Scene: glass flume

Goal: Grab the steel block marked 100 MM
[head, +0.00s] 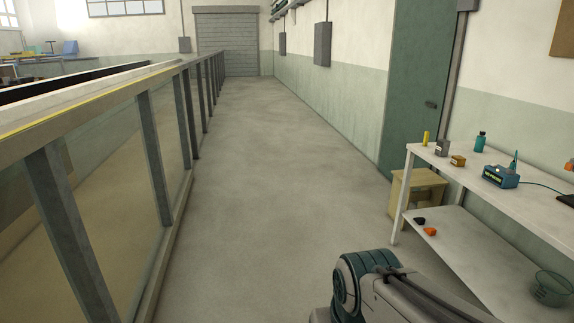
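A small grey block (441,148) stands upright on the white bench at the right, near its far end. It may be the steel block, but any marking on it is too small to read. A smaller brass-coloured block (458,161) sits just right of it and nearer. Part of my arm shows at the bottom of the head view, in front of the bench. My gripper is outside the picture, so I cannot see whether it holds anything.
The white bench (490,172) also holds a yellow cylinder (425,138), a teal bottle (480,141) and a teal device (500,177). The glass flume (112,150) lines the left. The aisle floor (265,180) between is clear.

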